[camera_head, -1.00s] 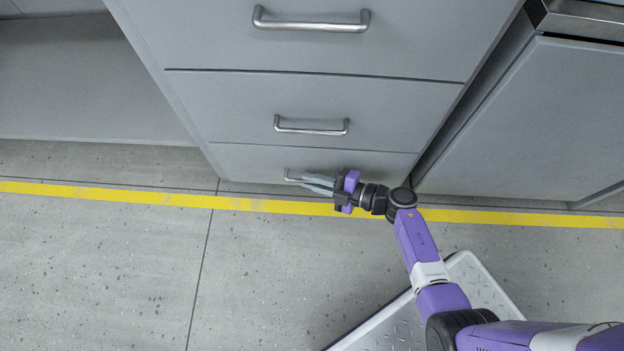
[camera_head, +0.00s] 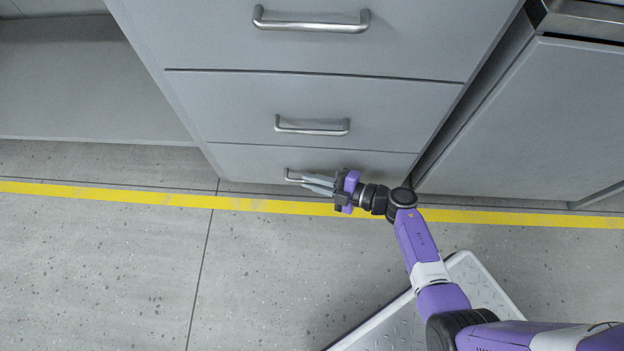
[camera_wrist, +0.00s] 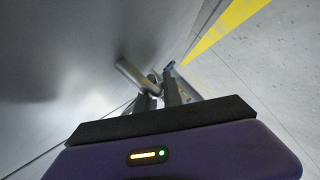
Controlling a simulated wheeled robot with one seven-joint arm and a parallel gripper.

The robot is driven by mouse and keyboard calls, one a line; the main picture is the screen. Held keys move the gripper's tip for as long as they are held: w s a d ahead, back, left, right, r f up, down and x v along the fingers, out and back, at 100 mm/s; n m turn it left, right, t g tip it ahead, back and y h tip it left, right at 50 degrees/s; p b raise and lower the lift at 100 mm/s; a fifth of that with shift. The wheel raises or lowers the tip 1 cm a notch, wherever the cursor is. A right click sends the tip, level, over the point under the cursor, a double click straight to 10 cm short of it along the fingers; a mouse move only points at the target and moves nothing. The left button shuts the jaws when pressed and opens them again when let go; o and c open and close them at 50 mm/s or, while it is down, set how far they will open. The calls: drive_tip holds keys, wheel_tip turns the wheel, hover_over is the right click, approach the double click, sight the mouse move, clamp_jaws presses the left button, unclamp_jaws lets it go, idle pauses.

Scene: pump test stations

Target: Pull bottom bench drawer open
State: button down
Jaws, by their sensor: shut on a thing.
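The bottom bench drawer (camera_head: 250,161) is the lowest of three grey drawer fronts in the head view and looks closed, flush with those above. Its metal bar handle (camera_head: 291,176) shows at its left end; the rest is hidden by my gripper. My gripper (camera_head: 308,182) reaches in from the right, low over the floor, with its fingers at the handle. In the wrist view the fingers (camera_wrist: 162,88) are closed around the handle bar (camera_wrist: 133,75), which runs off to the upper left along the drawer front.
The middle drawer (camera_head: 230,105) and top drawer (camera_head: 220,40) above have similar handles. A grey cabinet (camera_head: 540,120) stands to the right past a narrow dark gap. A yellow floor line (camera_head: 120,194) runs along the bench. The floor (camera_head: 100,270) in front is clear at left.

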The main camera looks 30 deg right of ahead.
idle(0.3)
drive_tip(key=s+a+p, duration=0.2)
drive_tip(key=s+a, duration=0.6)
drive_tip(key=s, duration=0.3)
drive_tip(key=s+a+p, duration=0.3)
drive_tip(key=s+a, duration=0.5)
drive_tip(key=s, duration=0.3)
drive_tip(key=shift+s, duration=0.15)
drive_tip(key=c, duration=1.8)
unclamp_jaws()
drive_tip(key=shift+o, duration=0.2)
